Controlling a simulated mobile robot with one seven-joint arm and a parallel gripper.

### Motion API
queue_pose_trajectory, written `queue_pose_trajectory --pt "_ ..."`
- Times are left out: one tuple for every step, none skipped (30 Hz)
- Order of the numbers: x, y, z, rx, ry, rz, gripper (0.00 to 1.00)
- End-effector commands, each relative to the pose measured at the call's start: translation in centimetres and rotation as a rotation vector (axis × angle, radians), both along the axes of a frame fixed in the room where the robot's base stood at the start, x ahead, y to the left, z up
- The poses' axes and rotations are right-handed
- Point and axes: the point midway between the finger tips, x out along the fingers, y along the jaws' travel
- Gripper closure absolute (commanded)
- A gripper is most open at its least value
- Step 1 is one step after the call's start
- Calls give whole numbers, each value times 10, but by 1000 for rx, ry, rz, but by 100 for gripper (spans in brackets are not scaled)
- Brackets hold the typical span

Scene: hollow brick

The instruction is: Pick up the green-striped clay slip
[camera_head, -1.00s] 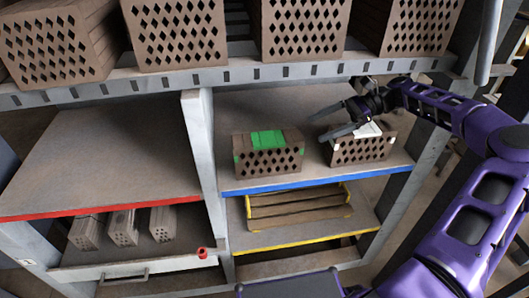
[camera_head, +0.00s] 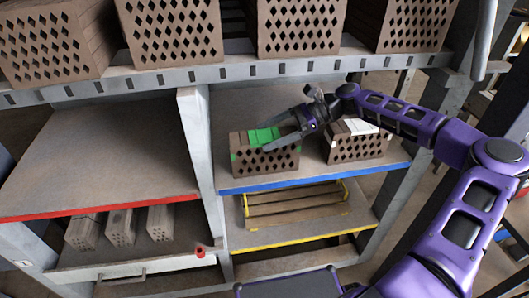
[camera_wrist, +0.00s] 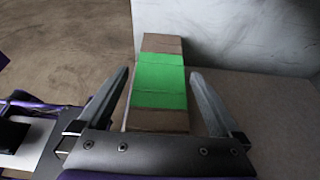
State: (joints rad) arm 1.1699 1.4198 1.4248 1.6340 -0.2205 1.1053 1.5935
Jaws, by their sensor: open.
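The green-striped clay slip (camera_head: 262,160) is a brown perforated block with a green band across its top. It rests on the blue-edged shelf, left of the white-marked block. My gripper (camera_head: 274,132) is open and sits over it, its fingers around the green band in the head view. In the wrist view the green-striped clay slip (camera_wrist: 161,85) lies between my two spread fingers (camera_wrist: 160,95), with a gap at each side. Whether the fingers reach below its top is hard to tell.
The white-marked block (camera_head: 358,146) stands close on the right on the same blue-edged shelf (camera_head: 320,177). An upright post (camera_head: 200,150) is on the left. Large perforated bricks (camera_head: 298,25) stand on the shelf above. A yellow-edged shelf (camera_head: 300,238) with a slatted crate is below.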

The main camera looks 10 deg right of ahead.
Motion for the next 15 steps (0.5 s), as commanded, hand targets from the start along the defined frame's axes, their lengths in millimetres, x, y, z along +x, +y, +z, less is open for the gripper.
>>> queue_pose_trajectory --pt "0 1 0 0 0 -1 0" --pt "0 1 0 0 0 -1 0" --pt "0 1 0 0 0 -1 0" --pt "0 1 0 0 0 -1 0" --pt "0 1 0 0 0 -1 0" --pt "0 1 0 0 0 -1 0" --pt "0 1 0 0 0 -1 4" --pt "0 1 0 0 0 -1 9" --pt "0 1 0 0 0 -1 16" --pt "0 1 0 0 0 -1 22" --pt "0 1 0 0 0 -1 27" --pt "0 1 0 0 0 -1 34" --pt "0 1 0 0 0 -1 40" --pt "0 1 0 0 0 -1 45" --pt "0 1 0 0 0 -1 52"
